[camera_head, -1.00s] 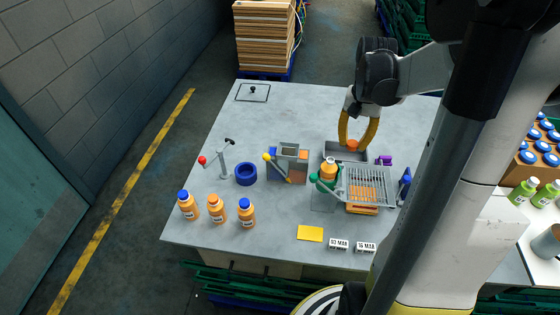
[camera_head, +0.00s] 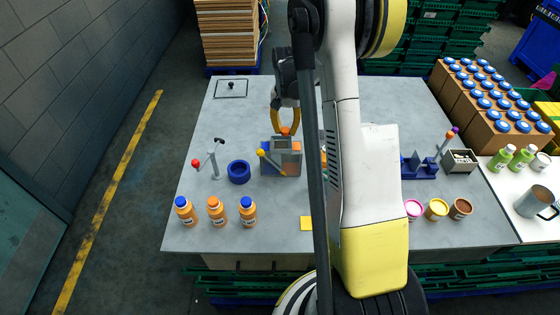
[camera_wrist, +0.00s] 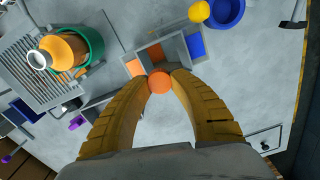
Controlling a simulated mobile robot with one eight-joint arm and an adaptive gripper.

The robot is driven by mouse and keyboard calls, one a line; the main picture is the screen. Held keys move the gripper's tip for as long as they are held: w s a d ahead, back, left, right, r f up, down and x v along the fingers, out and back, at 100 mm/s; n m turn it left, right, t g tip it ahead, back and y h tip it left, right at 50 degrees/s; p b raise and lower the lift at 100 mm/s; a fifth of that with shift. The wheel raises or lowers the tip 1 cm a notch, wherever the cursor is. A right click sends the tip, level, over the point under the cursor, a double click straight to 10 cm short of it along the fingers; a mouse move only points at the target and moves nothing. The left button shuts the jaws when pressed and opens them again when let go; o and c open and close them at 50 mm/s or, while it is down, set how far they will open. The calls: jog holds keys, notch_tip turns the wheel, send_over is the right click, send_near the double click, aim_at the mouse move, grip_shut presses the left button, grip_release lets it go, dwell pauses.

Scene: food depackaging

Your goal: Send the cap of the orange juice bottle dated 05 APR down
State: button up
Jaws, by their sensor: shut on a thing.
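My gripper (camera_head: 287,127) is shut on an orange cap (camera_head: 286,131); the cap shows between the fingertips in the wrist view (camera_wrist: 160,82). It is at the back edge of a grey divided box (camera_head: 282,170) with orange and blue panels; the box also shows in the wrist view (camera_wrist: 168,52). I cannot tell whether the cap touches the box. An uncapped orange juice bottle (camera_wrist: 68,50) is in a green ring holder (camera_wrist: 95,42) beside a slatted rack. In the head view my arm hides most of that bottle. Its date is not readable.
Three capped juice bottles (camera_head: 216,211) stand front left. The table's back left is mostly clear.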

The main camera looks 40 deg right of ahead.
jog(key=shift+f+b, duration=0.5)
jog(key=shift+f, duration=0.9)
jog(key=o, duration=0.7)
jog(key=shift+o, duration=0.2)
jog(key=shift+r, duration=0.1)
notch_tip(320, 180, up, 12)
jog(key=shift+f, duration=0.1)
jog(key=shift+a, duration=0.1)
